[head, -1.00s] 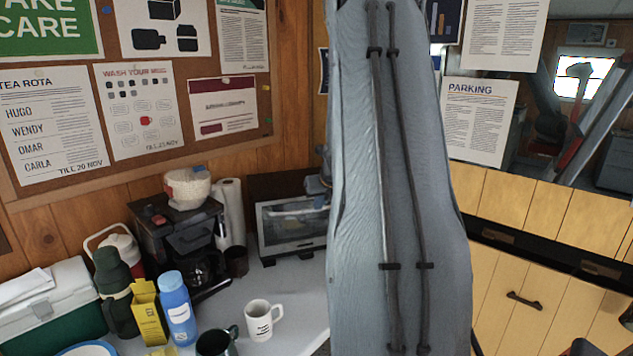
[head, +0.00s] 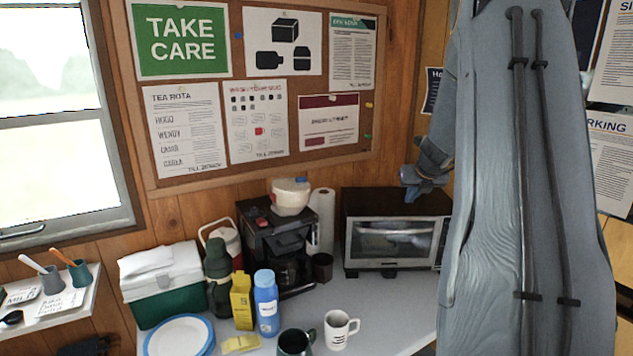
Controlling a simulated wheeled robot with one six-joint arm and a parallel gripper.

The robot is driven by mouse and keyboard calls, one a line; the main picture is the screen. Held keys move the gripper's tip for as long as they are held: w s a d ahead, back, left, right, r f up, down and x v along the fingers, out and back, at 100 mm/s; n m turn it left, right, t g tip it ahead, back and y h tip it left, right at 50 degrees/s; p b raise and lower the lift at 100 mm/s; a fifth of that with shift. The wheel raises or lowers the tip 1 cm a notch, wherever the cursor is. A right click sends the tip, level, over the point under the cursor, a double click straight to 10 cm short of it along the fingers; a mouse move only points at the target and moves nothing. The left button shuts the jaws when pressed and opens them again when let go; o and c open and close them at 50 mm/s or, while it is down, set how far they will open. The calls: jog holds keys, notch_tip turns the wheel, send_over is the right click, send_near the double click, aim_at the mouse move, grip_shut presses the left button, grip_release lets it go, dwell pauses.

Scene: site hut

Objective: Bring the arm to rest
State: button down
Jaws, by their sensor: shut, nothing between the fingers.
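My arm, in a grey sleeve with two dark cables, stands tall across the right part of the head view.
A white counter (head: 400,318) holds a toaster oven (head: 394,272), coffee maker (head: 275,240), green cool box (head: 165,300), blue bottle (head: 266,306), white mug (head: 339,330) and dark mug (head: 296,343). A shelf (head: 75,318) sits left under the window. The noticeboard (head: 385,40) is behind.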

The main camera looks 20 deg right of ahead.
jog(key=s+a+f+n+g+y+b, duration=0.1)
jog(key=s+a+f+n+b, duration=0.15)
jog(key=a+n, duration=0.85)
jog(key=s+a+f+n+g+y+b, duration=0.1)
jog(key=s+a+f+n+y, duration=0.15)
jog(key=a+n, duration=0.9)
jog(key=s+a+f+n+g+b, duration=0.1)
jog(key=s+a+f+n, duration=0.2)
jog(key=s+a+n, duration=0.6)
jog(key=s+a+f+n+g+b, duration=0.1)
jog(key=s+a+f+n, duration=0.3)
jog(key=s+a+n, duration=0.5)
jog(key=a+g, duration=0.1)
jog(key=a, duration=0.3)
jog(key=shift+s+a+g+b, duration=0.15)
jog(key=shift+g+b, duration=0.15)
jog(key=shift+b, duration=0.05)
